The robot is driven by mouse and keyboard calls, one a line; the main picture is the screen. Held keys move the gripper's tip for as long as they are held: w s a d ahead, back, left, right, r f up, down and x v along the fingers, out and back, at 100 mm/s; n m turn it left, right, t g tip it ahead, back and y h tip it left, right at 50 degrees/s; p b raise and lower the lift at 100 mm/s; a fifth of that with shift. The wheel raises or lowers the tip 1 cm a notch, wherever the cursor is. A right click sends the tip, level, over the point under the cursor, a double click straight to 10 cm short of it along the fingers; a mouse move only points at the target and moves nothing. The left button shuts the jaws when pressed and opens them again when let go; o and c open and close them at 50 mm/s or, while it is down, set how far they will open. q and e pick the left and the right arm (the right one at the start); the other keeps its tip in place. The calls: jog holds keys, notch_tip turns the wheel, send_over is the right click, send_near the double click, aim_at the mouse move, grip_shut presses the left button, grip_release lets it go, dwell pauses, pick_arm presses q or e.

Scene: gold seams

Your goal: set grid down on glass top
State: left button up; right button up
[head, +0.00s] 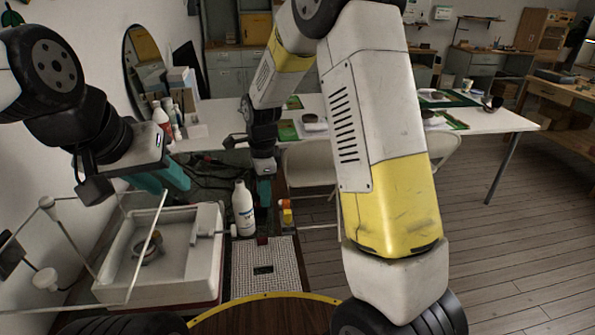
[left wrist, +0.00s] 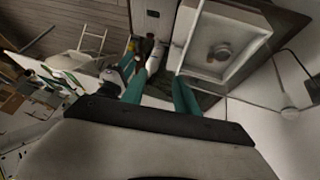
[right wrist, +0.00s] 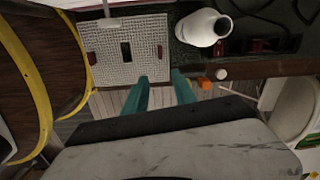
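A white mesh grid (head: 258,284) with a dark slot in its middle lies flat on the dark counter, right of a white basin. It also shows in the right wrist view (right wrist: 104,44). My right gripper (head: 264,188) is beyond the grid in the head view, apart from it; its teal fingers are open and empty in the right wrist view (right wrist: 162,88). My left gripper (head: 165,178) is above the basin's far end, with teal fingers open and empty in the left wrist view (left wrist: 160,88). I cannot clearly tell which surface is the glass top.
The white basin (head: 205,262) holds a small round object (head: 148,250). A thin pale frame (head: 135,250) with white knobs stands at its left. A white bottle (head: 243,209) and a small orange item (head: 286,213) are beyond the grid. A long white table (head: 465,116) stands behind.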

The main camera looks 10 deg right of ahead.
jog(key=s+d+r+n+t+y, duration=0.1)
jog(key=s+d+r+n+t, duration=0.1)
jog(key=s+d+r+n, duration=0.45)
jog(key=s+d+r+n+t+y, duration=0.1)
jog(key=s+d+r+n, duration=0.15)
jog(key=r, duration=0.65)
jog(key=s+d+r+n+t, duration=0.1)
jog(key=s+r+n, duration=0.1)
jog(key=s+n, duration=0.2)
jog(key=s+d+r+n+t, duration=0.1)
jog(key=s+d+r+n, duration=0.1)
jog(key=s, duration=0.6)
jog(key=shift+s+d+r+n+t, duration=0.25)
jog(key=shift+s+r+n+t, duration=0.25)
jog(key=shift+n, duration=0.4)
